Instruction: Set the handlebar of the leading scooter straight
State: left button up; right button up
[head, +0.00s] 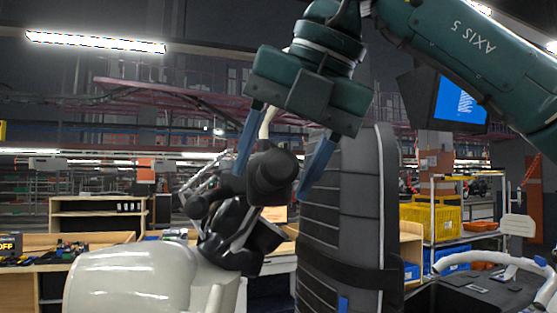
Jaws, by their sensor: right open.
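The scooter shows at the lower left, with a cream body (130,278) and a black handlebar (228,188) above it. A thick black grip end (272,174) points towards me, so the handlebar looks turned relative to the body. A pale lever-like part rises behind the grip. My right gripper (272,180) comes down from above, with its two blue fingers spread. The fingers appear on either side of the grip, the black grip covering part of the left fingertip. Contact cannot be told. My left gripper is not in view.
A tall dark grey ribbed seat-like shape (345,215) stands close to the right finger. At the right are another white handlebar (490,262), a yellow crate (432,220) on a rack and a blue screen (458,101). Wooden workbenches (75,265) stand behind at the left.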

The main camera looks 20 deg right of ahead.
jog(key=c, duration=1.1)
jog(key=shift+d+f+b, duration=0.35)
jog(key=shift+f+b, duration=0.1)
jog(key=shift+b, duration=0.15)
jog(key=shift+s+d+f+n+b, duration=0.15)
jog(key=shift+d+f+n+b, duration=0.1)
jog(key=shift+d+n+b, duration=0.25)
jog(key=shift+s+d+f+n+b, duration=0.15)
jog(key=shift+d+f+n+b, duration=0.1)
jog(key=shift+d, duration=0.45)
